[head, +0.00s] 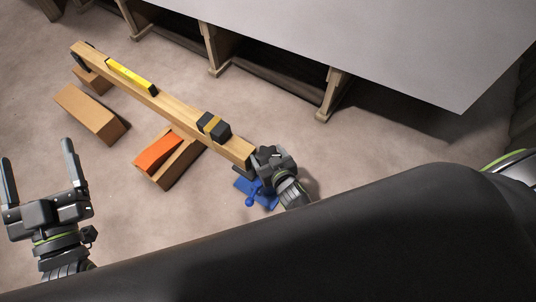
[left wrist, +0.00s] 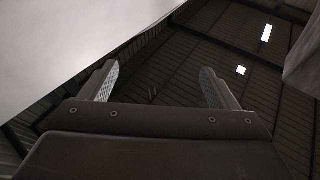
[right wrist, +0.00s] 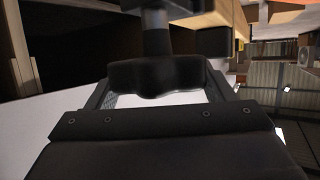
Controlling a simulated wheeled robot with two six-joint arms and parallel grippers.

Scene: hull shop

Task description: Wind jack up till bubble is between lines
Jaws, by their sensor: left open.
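A blue jack (head: 258,191) stands on the floor at the right end of a long wooden beam (head: 176,100). A yellow level (head: 132,76) lies on the beam towards its far left end; its bubble is too small to read. My right gripper (head: 268,160) is at the jack and hides part of it. In the right wrist view a dark lobed knob (right wrist: 155,76) on a dark stem fills the span between my right fingers, which appear shut on it. My left gripper (head: 38,165) is open and empty over the floor at the left, away from the beam.
A black block with a tan band (head: 214,125) sits on the beam. Wooden blocks lie beside the beam, one (head: 92,113) alone and one under it with an orange wedge (head: 158,152) on top. A large grey panel (head: 400,40) on wooden supports (head: 333,92) stands behind.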

